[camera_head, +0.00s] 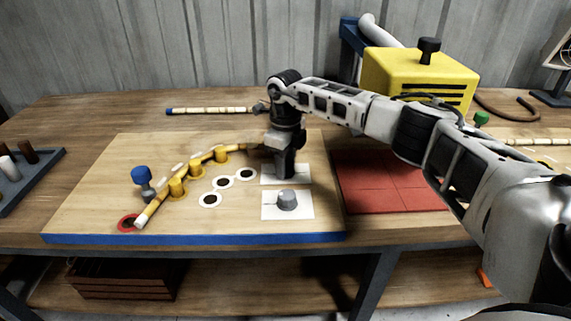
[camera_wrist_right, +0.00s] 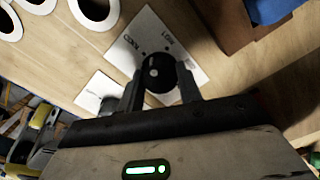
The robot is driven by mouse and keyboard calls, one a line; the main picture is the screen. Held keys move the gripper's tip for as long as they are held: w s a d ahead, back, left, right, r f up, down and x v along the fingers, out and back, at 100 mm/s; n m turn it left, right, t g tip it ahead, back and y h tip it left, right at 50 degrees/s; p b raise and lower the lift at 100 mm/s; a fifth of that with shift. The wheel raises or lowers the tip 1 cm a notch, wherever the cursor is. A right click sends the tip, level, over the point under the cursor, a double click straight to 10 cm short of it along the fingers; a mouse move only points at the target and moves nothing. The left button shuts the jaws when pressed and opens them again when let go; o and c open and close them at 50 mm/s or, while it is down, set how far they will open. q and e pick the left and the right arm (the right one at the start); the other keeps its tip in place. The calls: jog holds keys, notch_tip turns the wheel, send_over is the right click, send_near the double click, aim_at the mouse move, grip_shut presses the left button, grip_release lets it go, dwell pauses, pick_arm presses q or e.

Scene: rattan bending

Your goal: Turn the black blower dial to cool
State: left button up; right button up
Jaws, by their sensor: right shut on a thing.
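The black blower dial (camera_wrist_right: 158,72) sits on a white plate (camera_wrist_right: 182,50) in the right wrist view. My right gripper (camera_wrist_right: 160,88) is shut on the dial, one finger on each side. In the head view my right gripper (camera_head: 284,175) reaches down onto the rear white plate (camera_head: 304,180) and hides the dial. My left gripper is not in view.
A grey knob (camera_head: 287,200) on a second white plate (camera_head: 302,214) stands just in front. A bent rattan pole (camera_head: 158,212) runs along yellow pegs (camera_head: 178,189) on the board to the left. A red mat (camera_head: 385,185) lies right. A yellow blower box (camera_head: 420,75) stands behind my arm.

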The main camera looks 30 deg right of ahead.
jog(key=shift+r+n, duration=0.15)
jog(key=shift+n, duration=1.05)
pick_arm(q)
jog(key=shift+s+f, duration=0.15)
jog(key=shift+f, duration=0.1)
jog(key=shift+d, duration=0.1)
pick_arm(e)
jog(key=shift+n, duration=0.4)
jog(key=o, duration=1)
pick_arm(q)
jog(key=shift+b, duration=0.65)
pick_arm(e)
notch_tip(320, 180, up, 16)
